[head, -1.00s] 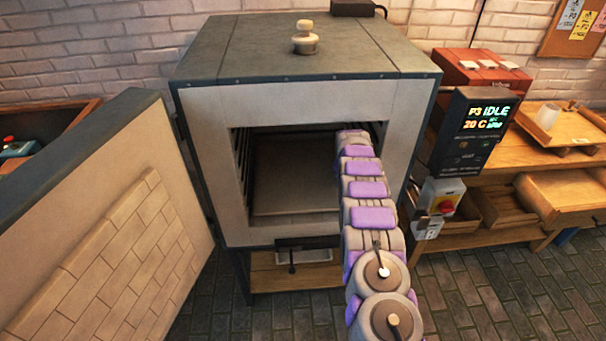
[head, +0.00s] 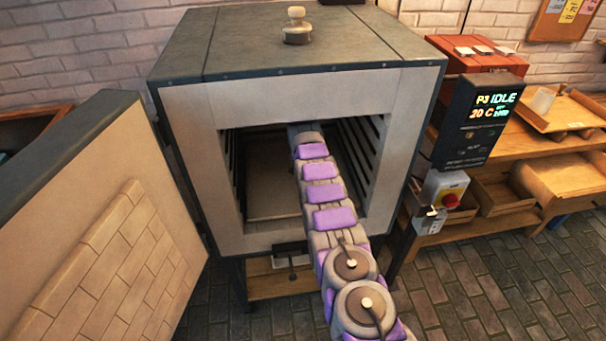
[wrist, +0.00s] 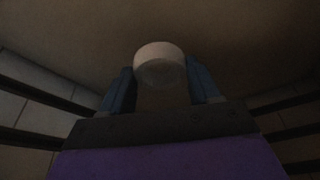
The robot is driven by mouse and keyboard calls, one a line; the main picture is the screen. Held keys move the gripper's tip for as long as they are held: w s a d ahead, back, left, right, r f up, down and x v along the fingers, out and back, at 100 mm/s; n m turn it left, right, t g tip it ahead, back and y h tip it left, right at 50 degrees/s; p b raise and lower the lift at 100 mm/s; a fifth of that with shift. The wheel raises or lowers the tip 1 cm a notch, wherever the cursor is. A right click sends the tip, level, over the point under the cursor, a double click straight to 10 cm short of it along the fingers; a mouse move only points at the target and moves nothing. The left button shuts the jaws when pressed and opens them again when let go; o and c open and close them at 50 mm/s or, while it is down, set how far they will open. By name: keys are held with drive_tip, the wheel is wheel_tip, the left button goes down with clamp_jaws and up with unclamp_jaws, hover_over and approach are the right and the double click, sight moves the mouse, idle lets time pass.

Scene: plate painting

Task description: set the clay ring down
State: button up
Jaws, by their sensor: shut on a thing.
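The clay ring (wrist: 159,60) is a pale, short round piece in the dark wrist view. My gripper (wrist: 160,85) is shut on it, with one blue-grey finger at each side. In the head view my arm reaches through the open front of the kiln (head: 270,95), and its far end is inside the chamber. The ring and the gripper's fingers are hidden from the head view. A flat pale shelf (head: 268,190) shows on the chamber floor, left of my arm. The gap between ring and shelf cannot be told.
The kiln door (head: 95,215) stands open at the left. Ribbed side walls line the chamber close to my arm. A control box (head: 478,125) reading IDLE and 20 C is at the right, above a switch (head: 445,195). A wooden bench (head: 560,150) stands beyond.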

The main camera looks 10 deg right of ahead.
drive_tip(key=f, duration=0.1)
drive_tip(key=a+f+b, duration=0.1)
drive_tip(key=f, duration=0.2)
drive_tip(key=shift+a, duration=0.35)
drive_tip(key=shift+d+r, duration=0.15)
drive_tip(key=shift+d, duration=0.2)
drive_tip(key=o, duration=0.9)
drive_tip(key=shift+d, duration=0.15)
drive_tip(key=shift+o, duration=1.2)
drive_tip(key=shift+a, duration=0.3)
